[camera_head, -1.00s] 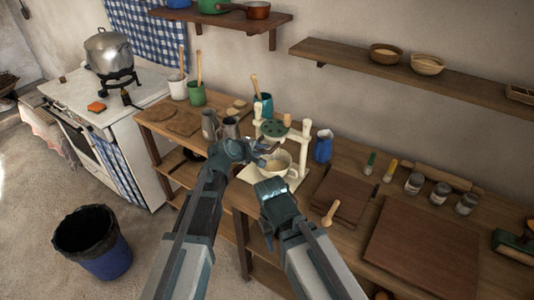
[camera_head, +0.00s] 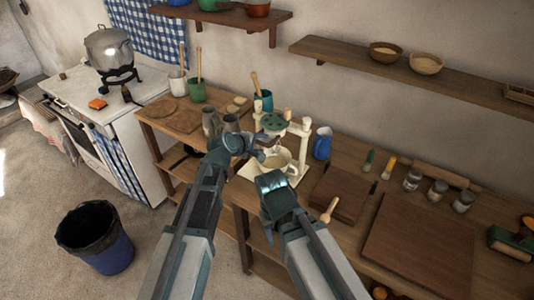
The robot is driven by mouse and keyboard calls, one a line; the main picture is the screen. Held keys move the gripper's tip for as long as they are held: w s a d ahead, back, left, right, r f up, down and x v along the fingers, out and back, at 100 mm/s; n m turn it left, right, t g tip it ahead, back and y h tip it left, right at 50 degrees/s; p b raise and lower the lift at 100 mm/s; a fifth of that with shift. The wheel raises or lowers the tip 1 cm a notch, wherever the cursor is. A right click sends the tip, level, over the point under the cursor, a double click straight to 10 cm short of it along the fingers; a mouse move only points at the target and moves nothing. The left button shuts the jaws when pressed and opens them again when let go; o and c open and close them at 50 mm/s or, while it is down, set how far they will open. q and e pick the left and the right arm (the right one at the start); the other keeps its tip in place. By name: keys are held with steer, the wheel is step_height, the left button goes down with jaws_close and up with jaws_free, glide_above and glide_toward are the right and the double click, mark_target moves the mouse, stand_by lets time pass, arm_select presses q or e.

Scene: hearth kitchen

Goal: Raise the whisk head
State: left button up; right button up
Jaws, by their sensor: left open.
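The whisk stand (camera_head: 304,130) is a cream frame with two posts on the worktop. Its head (camera_head: 274,122) is a dark green disc between the posts, with a small wooden knob beside it. A cream cup (camera_head: 284,157) stands below the head on the stand's base. My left gripper (camera_head: 262,147) is open at the front left of the stand, just below the disc and above the cup. It hides the whisk's lower part, and I cannot tell whether it touches it. My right gripper (camera_head: 268,232) points down in front of the worktop; its jaws are not clear.
Two metal jugs (camera_head: 211,121) stand left of the stand, and a blue jug (camera_head: 322,144) stands right of it. A teal pot with a spoon (camera_head: 263,100) is behind. Boards (camera_head: 341,193) and several jars (camera_head: 412,181) lie to the right. A shelf (camera_head: 360,64) is above.

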arm_select(q)
steer(key=p+v, duration=0.3)
steer(key=v, duration=0.3)
steer(key=shift+s+a+r, duration=0.2)
steer(key=shift+s, duration=0.05)
stand_by(0.3)
steer(key=s+d+f+m+g+y, duration=0.2)
steer(key=s+f+m+g, duration=0.4)
steer(key=s, duration=0.5)
steer(key=s+a+f+m+g+y, duration=0.1)
steer(key=s+a+f+m+y, duration=0.1)
steer(key=s, duration=0.5)
steer(key=s+a+f+m+g+y, duration=0.1)
steer(key=s+a+m+g+y, duration=0.1)
steer(key=s+a+m+y, duration=0.2)
steer(key=s+a+m, duration=0.1)
steer(key=s+m, duration=0.1)
steer(key=s, duration=0.1)
steer(key=shift+f+m, duration=0.3)
steer(key=shift+f, duration=0.1)
steer(key=shift+s, duration=0.15)
